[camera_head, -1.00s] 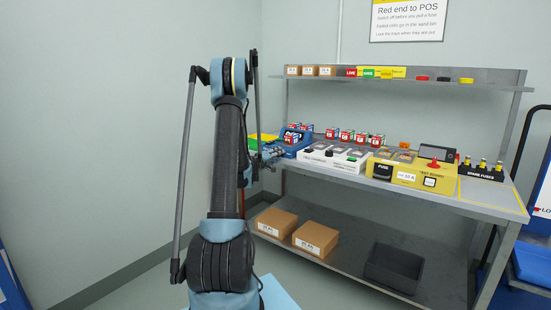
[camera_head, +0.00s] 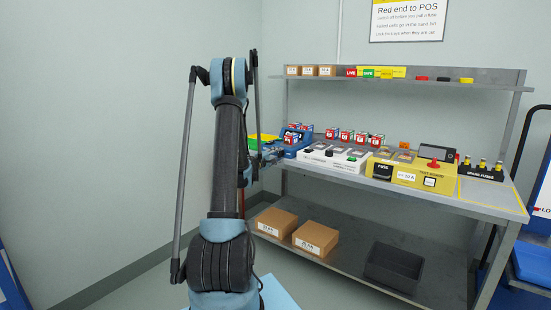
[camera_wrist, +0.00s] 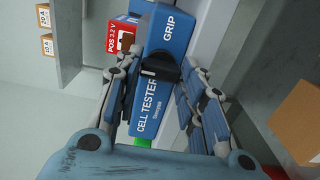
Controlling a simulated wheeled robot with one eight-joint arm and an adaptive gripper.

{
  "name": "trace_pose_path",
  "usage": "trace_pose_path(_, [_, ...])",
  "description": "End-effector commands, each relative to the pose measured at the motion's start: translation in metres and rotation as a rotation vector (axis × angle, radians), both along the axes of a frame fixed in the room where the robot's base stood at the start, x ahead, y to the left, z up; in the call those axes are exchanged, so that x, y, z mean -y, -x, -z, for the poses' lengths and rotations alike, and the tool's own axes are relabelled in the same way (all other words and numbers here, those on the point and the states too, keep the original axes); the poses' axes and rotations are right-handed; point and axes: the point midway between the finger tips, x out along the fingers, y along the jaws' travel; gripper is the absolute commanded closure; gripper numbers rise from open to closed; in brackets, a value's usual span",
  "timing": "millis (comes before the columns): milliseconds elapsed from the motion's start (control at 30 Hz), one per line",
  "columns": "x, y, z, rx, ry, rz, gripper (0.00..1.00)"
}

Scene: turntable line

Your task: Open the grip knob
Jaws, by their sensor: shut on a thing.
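The blue cell tester (camera_wrist: 150,112), marked CELL TESTER and GRIP, fills the middle of the wrist view. In the head view the tester (camera_head: 303,141) stands at the left end of the bench. The black grip knob (camera_wrist: 161,66) sits beside the word GRIP. My gripper (camera_wrist: 158,70) is shut on the knob, with a finger on either side; the fingers hide part of it. In the head view my gripper (camera_head: 271,154) is at the tester's left side, small and partly hidden by my arm.
A red and white cell (camera_wrist: 121,38) marked POS 3.2 V sits at the tester. White units (camera_head: 335,156) and a yellow test board (camera_head: 408,176) stand to its right on the bench. Cardboard boxes (camera_head: 316,237) and a grey bin (camera_head: 394,267) are on the lower shelf.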

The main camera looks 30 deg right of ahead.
Motion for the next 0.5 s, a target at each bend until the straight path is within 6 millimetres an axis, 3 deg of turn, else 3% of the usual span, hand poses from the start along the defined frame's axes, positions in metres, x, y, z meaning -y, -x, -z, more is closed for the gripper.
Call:
trace_pose_path(300, [-0.0026, -0.0028, 0.0013, -0.001, -0.002, -0.007, 0.87])
trace_pose_path(333, [-0.0026, -0.0028, 0.0013, -0.001, -0.002, -0.007, 0.61])
trace_pose_path(400, [-0.0025, -0.0027, 0.001, -0.001, -0.002, -0.007, 0.45])
trace_pose_path(500, [-0.0018, -0.0018, 0.0007, 0.0, -0.001, -0.005, 0.43])
